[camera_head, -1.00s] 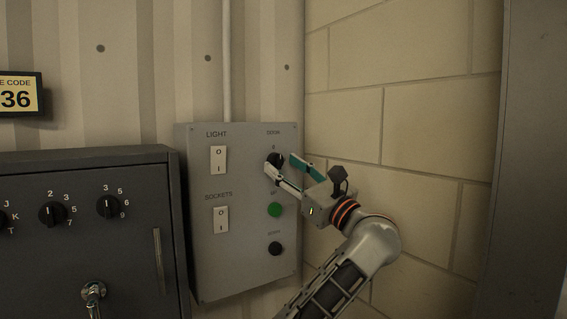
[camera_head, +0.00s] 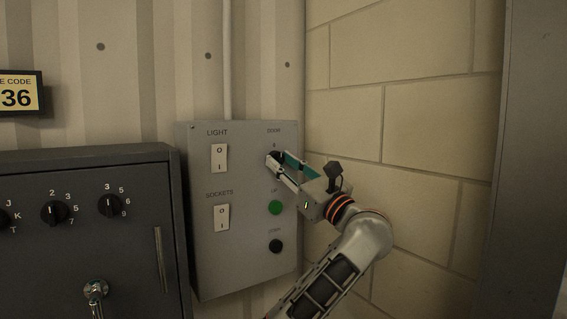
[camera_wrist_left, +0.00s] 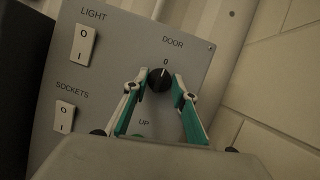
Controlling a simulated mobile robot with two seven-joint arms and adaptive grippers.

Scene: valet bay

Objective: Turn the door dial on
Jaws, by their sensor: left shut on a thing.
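The door dial (camera_wrist_left: 159,81) is a small black knob below the label DOOR on the grey control panel (camera_head: 240,265). In the left wrist view its pale mark points up at the 0. My left gripper (camera_head: 277,160) is shut on the dial, with one fingertip on each side of it. In the head view the fingers partly hide the dial. My right gripper is not in view.
The panel also carries a LIGHT switch (camera_head: 219,158), a SOCKETS switch (camera_head: 222,217), a green UP button (camera_head: 275,208) and a black button (camera_head: 275,246) below it. A dark cabinet (camera_head: 120,260) stands at left. A block wall (camera_head: 420,120) is close at right.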

